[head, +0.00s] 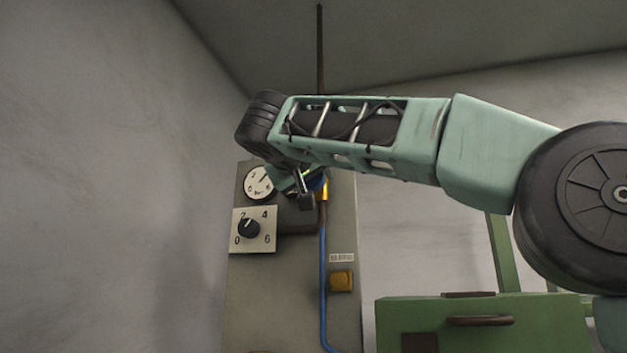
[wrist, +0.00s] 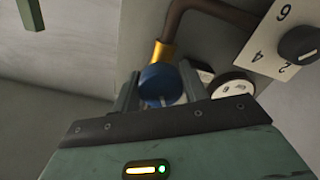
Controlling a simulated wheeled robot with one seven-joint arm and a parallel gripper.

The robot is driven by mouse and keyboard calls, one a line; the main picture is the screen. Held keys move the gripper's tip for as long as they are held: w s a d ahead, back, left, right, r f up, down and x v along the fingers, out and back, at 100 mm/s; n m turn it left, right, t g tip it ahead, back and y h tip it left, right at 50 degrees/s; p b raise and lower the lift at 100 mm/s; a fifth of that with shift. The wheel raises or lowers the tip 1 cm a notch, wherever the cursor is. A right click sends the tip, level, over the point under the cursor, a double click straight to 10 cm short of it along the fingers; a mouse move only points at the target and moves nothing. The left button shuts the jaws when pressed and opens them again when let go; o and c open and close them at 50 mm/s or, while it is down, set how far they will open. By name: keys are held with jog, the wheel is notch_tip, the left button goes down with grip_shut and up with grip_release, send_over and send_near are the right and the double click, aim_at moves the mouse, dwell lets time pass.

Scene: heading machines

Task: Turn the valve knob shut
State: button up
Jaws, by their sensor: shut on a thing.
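The valve knob (wrist: 163,77) is round and blue, mounted on a brass fitting (wrist: 161,52) at the end of a brown pipe in the wrist view. My gripper (wrist: 158,88) has one finger on each side of the knob and is shut on it. In the head view my gripper (head: 302,183) is at the panel beside the brass fitting (head: 323,192). The knob is mostly hidden there by my gripper and wrist. How far the knob is turned cannot be told.
A round gauge (head: 260,182) and a white dial plate (head: 267,242) with a black knob (head: 249,229) are left of the valve on the grey panel (head: 285,300). A blue hose (head: 323,280) runs below, beside a yellow button (head: 342,280). A green cabinet (head: 540,325) stands lower right.

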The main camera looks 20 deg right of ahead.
jog(key=n+p, duration=0.1)
jog(key=n, duration=0.5)
jog(key=shift+n, duration=0.3)
jog(key=n+p, duration=0.1)
jog(key=n, duration=0.4)
jog(key=shift+n, duration=0.4)
jog(key=o, duration=0.9)
jog(key=shift+o, duration=0.2)
jog(key=shift+s, duration=0.1)
jog(key=b+v, duration=0.4)
jog(key=v, duration=1.3)
jog(key=shift+r, duration=0.1)
